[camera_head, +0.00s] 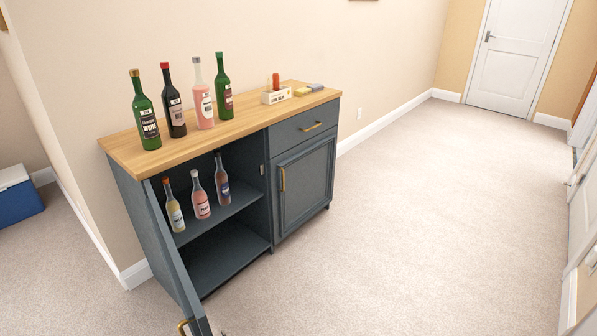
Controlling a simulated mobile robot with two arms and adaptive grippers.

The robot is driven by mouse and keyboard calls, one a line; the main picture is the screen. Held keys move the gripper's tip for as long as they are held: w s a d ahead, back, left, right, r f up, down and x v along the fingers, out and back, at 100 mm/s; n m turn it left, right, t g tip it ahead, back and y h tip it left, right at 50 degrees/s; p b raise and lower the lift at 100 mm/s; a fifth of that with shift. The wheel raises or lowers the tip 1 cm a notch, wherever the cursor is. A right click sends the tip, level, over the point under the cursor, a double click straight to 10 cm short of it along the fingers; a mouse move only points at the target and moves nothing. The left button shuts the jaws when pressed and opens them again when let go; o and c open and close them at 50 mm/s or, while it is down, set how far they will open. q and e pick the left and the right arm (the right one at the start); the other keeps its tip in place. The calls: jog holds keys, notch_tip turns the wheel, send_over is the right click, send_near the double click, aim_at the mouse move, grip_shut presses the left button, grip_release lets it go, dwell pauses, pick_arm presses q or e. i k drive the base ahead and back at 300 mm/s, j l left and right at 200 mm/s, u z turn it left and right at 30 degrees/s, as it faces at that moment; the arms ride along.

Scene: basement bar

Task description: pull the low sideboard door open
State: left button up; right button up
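The low sideboard (203,256) is dark blue-grey with a wooden top and stands against the wall. Its left door (175,255) stands open, swung out toward me and seen nearly edge-on. The door's brass handle (183,326) shows at the bottom edge of the picture. Inside the left compartment, a shelf holds three bottles (201,198), and the space below is empty. The right door (305,183) is shut, with an upright brass handle (283,180). The drawer (305,127) above it is shut. Neither of my grippers can be made out in this view.
Several bottles (150,128) stand on the sideboard top, with a small white box (276,97) and a yellow-and-grey item (309,89) to their right. A blue cooler (17,199) sits at far left. The carpet (440,220) right of the sideboard is clear up to a white door (515,55).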

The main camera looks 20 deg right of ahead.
aim_at(301, 178)
jog(key=i+l, duration=0.2)
jog(key=l, duration=0.2)
jog(key=i+l, duration=0.15)
jog(key=l, duration=0.25)
jog(key=i+l, duration=0.2)
jog(key=l, duration=0.2)
jog(key=i+l, duration=0.15)
jog(key=l, duration=0.2)
jog(key=i+l+z, duration=0.1)
jog(key=l, duration=0.3)
jog(key=i+l, duration=0.15)
jog(key=i, duration=0.9)
jog(key=l+z, duration=0.05)
